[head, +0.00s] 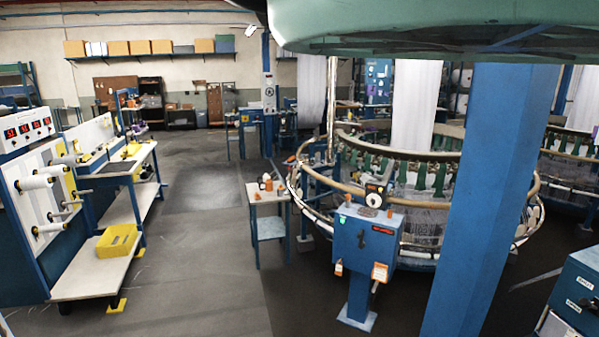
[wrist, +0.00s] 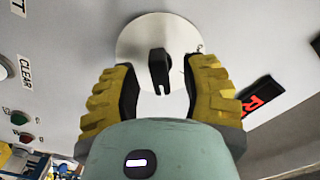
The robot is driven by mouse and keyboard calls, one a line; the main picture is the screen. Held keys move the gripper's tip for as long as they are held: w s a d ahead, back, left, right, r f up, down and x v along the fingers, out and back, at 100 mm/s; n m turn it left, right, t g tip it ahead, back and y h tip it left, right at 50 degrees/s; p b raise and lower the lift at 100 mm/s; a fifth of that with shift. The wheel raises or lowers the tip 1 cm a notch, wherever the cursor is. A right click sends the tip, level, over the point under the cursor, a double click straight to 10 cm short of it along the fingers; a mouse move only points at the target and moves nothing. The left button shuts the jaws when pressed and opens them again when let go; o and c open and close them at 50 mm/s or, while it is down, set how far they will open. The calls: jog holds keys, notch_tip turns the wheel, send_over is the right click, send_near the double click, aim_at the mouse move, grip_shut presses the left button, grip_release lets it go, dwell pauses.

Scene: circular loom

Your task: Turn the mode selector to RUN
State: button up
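In the wrist view the mode selector is a black knob (wrist: 158,66) on a round silver plate (wrist: 140,35), set in a pale panel. My gripper (wrist: 157,80) has two yellow ribbed fingers. They stand apart, one on each side of the knob, with visible gaps; neither appears to touch it. A black label with red lettering (wrist: 262,96) is to the right of the plate; only an "R" and part of another letter can be read. My gripper does not show in the head view, and I cannot tell which panel there is this one.
In the wrist view, a "CLEAR" label (wrist: 25,71), a green button (wrist: 18,117) and a red button (wrist: 26,137) are at left. In the head view, a blue control box (head: 350,240) stands before the loom (head: 410,170), right of a small table (head: 268,195). The aisle is clear.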

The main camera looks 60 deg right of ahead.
jog(key=shift+d, duration=0.1)
jog(key=p+v, duration=0.5)
jog(key=v, duration=0.2)
dwell(0.9)
